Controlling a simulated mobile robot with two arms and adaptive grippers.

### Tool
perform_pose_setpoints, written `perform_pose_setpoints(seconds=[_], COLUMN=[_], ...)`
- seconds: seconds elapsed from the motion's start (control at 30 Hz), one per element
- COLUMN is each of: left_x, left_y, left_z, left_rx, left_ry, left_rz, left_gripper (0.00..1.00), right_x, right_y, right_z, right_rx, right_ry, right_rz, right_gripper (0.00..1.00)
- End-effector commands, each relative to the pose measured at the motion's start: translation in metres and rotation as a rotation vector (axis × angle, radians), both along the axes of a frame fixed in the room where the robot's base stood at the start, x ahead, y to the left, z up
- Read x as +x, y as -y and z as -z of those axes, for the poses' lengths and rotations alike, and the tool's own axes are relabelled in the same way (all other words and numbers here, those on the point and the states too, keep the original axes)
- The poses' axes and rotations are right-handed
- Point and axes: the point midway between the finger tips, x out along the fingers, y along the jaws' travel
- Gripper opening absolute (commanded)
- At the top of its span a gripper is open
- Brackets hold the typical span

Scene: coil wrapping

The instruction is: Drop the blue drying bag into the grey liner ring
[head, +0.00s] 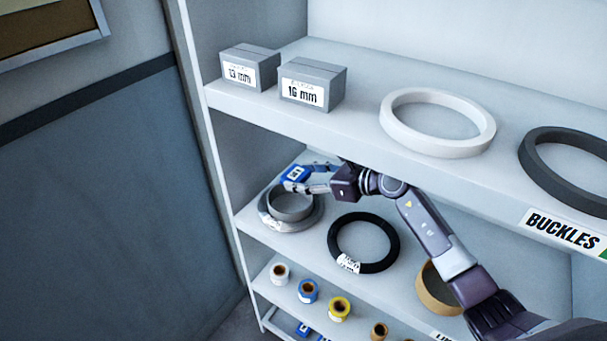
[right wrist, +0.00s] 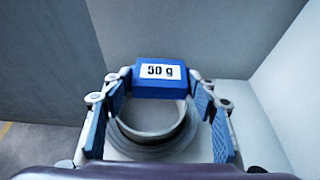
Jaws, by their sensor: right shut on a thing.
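The blue drying bag (head: 294,173) is held at the fingertips of my right gripper (head: 298,181), above the grey liner ring (head: 290,215) on the middle shelf. In the right wrist view the bag (right wrist: 160,92) shows a white "50 g" label and spans between the fingertips. The grey liner ring (right wrist: 185,122) shows below and behind the bag there, with its opening partly covered by the bag. My left gripper is in neither view.
A black ring (head: 364,243) lies right of the liner ring on the same shelf, with a tan ring (head: 436,290) beyond. The upper shelf (head: 352,75) above my gripper holds two grey boxes, a white ring (head: 438,148) and a dark ring. Several tape rolls stand lower.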

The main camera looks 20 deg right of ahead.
Motion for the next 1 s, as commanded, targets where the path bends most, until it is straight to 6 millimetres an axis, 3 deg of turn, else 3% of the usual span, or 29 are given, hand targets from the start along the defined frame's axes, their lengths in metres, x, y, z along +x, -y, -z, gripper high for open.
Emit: perform_pose_setpoints(seconds=[0.1, 0.37, 0.4, 0.6, 1.0], left_x=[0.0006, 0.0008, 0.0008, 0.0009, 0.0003], left_y=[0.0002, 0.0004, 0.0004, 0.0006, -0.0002], left_z=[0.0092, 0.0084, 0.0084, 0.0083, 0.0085], left_rx=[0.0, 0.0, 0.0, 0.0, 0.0], left_ry=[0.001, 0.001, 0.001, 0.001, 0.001], left_rz=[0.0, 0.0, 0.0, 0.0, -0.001], left_gripper=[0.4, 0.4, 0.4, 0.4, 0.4], right_x=[0.0004, 0.0004, 0.0004, 0.0002, -0.0082], right_y=[0.0006, 0.0006, 0.0006, 0.0005, 0.0076], right_z=[0.0106, 0.0106, 0.0106, 0.0107, 0.0078], right_rx=[0.001, 0.0, 0.0, 0.0, -0.001], right_ry=[0.002, 0.002, 0.002, 0.002, 0.001], right_rz=[0.001, 0.001, 0.001, 0.001, 0.001], right_gripper=[0.28, 0.28, 0.55, 0.74, 0.74])
